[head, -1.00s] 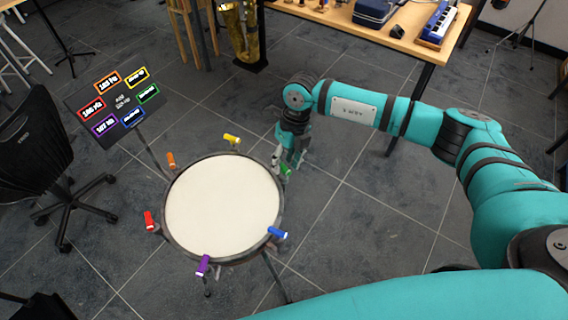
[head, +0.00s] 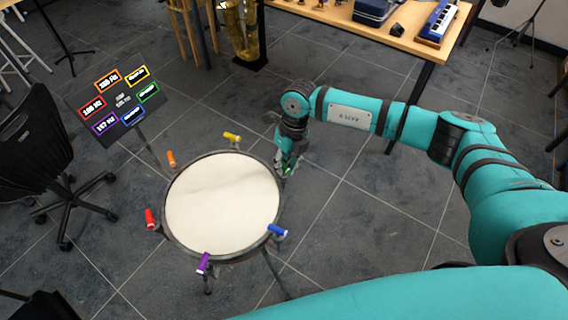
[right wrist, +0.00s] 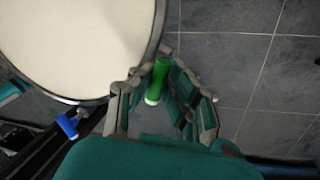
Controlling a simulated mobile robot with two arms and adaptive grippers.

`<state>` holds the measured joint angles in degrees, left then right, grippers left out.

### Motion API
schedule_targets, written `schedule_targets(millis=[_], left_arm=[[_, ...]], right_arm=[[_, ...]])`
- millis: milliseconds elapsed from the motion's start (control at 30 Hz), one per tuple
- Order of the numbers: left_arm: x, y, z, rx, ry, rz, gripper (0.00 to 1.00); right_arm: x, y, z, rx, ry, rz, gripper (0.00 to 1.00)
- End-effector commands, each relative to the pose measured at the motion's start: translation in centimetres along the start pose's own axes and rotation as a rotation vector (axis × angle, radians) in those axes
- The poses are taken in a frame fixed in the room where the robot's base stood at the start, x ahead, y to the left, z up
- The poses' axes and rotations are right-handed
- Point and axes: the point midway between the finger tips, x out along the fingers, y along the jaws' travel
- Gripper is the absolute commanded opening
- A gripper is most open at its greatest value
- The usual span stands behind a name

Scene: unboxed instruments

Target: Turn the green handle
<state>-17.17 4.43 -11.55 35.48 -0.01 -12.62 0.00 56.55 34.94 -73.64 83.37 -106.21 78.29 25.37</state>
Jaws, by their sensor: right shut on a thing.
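A round drum (head: 222,203) with a white head stands on legs, with coloured handles around its rim. The green handle (right wrist: 158,80) sits at the drum's edge in the right wrist view, upright in the picture between the fingers. My right gripper (right wrist: 155,88) is around it and shut on it; in the head view the gripper (head: 285,168) is at the drum's upper right rim and mostly hides the handle. My left gripper is not in view.
Yellow (head: 232,137), orange (head: 171,158), red (head: 149,218), purple (head: 203,263) and blue (head: 277,230) handles sit around the rim. A sign board (head: 117,102) stands upper left near a black chair (head: 35,150). A wooden table (head: 400,40) stands behind.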

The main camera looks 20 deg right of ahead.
Motion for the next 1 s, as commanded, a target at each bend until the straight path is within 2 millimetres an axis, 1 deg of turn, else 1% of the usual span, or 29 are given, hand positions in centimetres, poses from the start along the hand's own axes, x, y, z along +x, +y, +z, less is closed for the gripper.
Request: schedule_targets(millis=[67, 300, 600, 633, 833, 1000], left_arm=[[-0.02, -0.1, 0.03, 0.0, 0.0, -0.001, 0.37], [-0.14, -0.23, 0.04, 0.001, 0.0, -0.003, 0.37], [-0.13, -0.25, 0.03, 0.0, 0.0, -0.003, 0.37], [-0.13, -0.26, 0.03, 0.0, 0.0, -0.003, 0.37], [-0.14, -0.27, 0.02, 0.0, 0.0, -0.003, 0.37], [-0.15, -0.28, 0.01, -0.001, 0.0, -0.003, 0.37]], right_arm=[[-0.07, 0.17, 0.1, 0.012, -0.006, 0.004, 0.0], [-0.11, 0.19, 0.13, 0.172, -0.04, 0.006, 0.0], [-0.18, 0.22, 0.23, 0.19, -0.046, 0.007, 0.0], [-0.18, 0.22, 0.23, 0.19, -0.046, 0.007, 0.13], [-0.22, 0.1, 0.27, 0.19, -0.047, 0.004, 0.39], [-0.3, -0.12, 0.3, 0.192, -0.048, 0.0, 0.39]])
